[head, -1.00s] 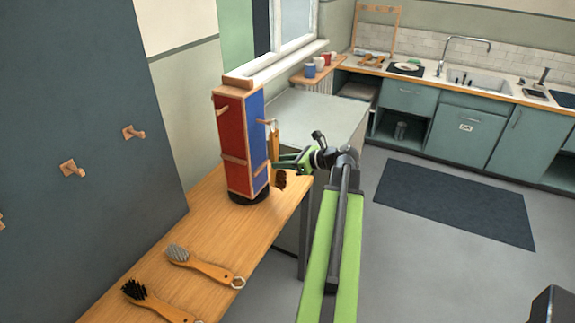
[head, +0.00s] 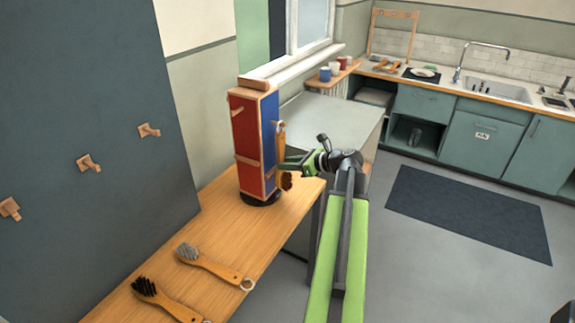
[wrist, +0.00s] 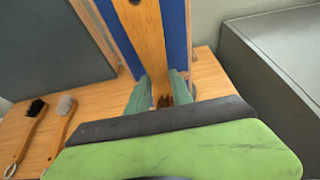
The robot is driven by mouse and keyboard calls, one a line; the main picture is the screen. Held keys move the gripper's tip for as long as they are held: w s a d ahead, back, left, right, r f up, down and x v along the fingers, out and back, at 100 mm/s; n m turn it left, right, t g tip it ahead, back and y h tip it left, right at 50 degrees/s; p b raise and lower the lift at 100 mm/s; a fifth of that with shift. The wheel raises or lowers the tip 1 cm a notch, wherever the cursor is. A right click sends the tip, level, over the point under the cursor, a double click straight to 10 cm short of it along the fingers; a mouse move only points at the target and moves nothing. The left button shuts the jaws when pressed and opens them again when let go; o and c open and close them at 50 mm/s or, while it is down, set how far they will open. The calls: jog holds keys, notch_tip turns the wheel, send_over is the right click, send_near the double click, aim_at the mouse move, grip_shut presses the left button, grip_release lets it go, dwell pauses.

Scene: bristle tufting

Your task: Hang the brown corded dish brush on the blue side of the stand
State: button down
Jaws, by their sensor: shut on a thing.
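The stand (head: 257,189) is upright on the wooden table, with a red side (head: 243,134) facing left and a blue side (head: 269,150) facing right. A wooden peg (head: 275,124) sticks out high on the blue side. My gripper (head: 285,165) is shut on the brown dish brush (head: 281,142), which is upright with its handle up and dark brown bristles (head: 287,182) below. In the wrist view the handle (wrist: 146,42) stands between my fingers, close in front of the blue face. The handle's top is by the peg. I cannot tell whether its cord is around the peg.
A grey-bristled brush (head: 213,266) and a black-bristled brush (head: 165,299) lie on the table (head: 222,225) toward the front. Wooden wall pegs (head: 88,163) are on the dark panel at left. A grey cabinet (head: 335,115) stands behind the stand.

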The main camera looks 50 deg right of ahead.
jog(key=c, duration=1.1)
grip_release()
jog(key=shift+o, duration=0.2)
jog(key=p+v, duration=0.2)
jog(key=v, duration=0.5)
jog(key=shift+p, duration=0.35)
dwell(0.3)
